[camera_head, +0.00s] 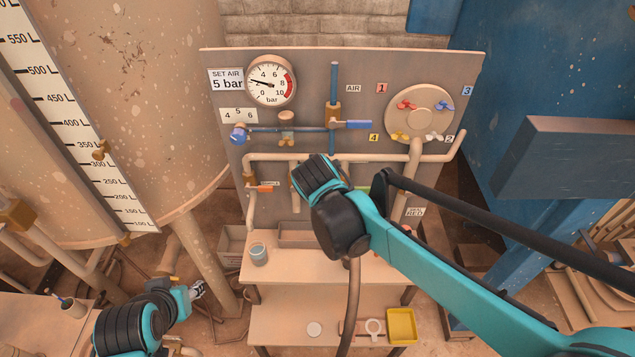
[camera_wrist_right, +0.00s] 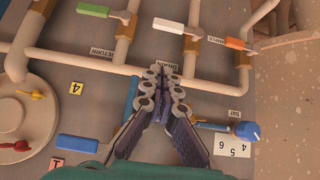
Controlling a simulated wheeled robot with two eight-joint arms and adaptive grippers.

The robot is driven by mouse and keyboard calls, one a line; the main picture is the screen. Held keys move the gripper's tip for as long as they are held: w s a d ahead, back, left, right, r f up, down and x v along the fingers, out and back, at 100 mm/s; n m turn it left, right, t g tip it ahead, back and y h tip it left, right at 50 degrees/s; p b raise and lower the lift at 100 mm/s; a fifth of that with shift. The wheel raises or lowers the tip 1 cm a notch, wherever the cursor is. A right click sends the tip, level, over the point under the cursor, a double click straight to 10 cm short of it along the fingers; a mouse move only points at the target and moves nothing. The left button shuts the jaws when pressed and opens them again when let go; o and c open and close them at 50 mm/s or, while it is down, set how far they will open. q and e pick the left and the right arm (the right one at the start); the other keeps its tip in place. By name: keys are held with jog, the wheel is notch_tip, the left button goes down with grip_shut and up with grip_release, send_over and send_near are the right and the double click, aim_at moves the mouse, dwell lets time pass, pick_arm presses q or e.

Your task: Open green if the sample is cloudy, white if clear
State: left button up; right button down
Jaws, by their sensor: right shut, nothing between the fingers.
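The green handle (camera_head: 362,188) is partly covered by my right arm in the head view; it shows in the wrist view (camera_wrist_right: 93,10). The white handle (camera_wrist_right: 175,27), by the DRAIN label, is seen only in the wrist view. A glass (camera_head: 258,254) with bluish-grey contents stands on the shelf; I cannot tell whether it is cloudy. My right gripper (camera_wrist_right: 165,85) is shut and empty before the panel, its tips pointing toward the DRAIN label; in the head view my arm hides it. My left gripper (camera_head: 198,290) is low at the left, away from the panel; its opening is unclear.
The orange handle (camera_head: 265,187) is on the SAMPLE pipe. The panel (camera_head: 330,60) carries a gauge (camera_head: 270,80), a blue handle (camera_head: 357,124), a blue knob (camera_head: 238,134) and a round manifold (camera_head: 420,112) with coloured taps. A yellow tray (camera_head: 401,325) is on the lower shelf.

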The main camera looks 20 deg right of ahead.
jog(key=s+f+b+x, duration=0.2)
jog(key=x, duration=1)
jog(key=shift+w+f, duration=0.2)
jog(key=shift+w, duration=0.05)
jog(key=shift+a, duration=0.15)
jog(key=shift+f+b, duration=0.1)
jog(key=shift+b, duration=0.2)
jog(key=shift+f+y, duration=0.15)
jog(key=shift+y, duration=0.15)
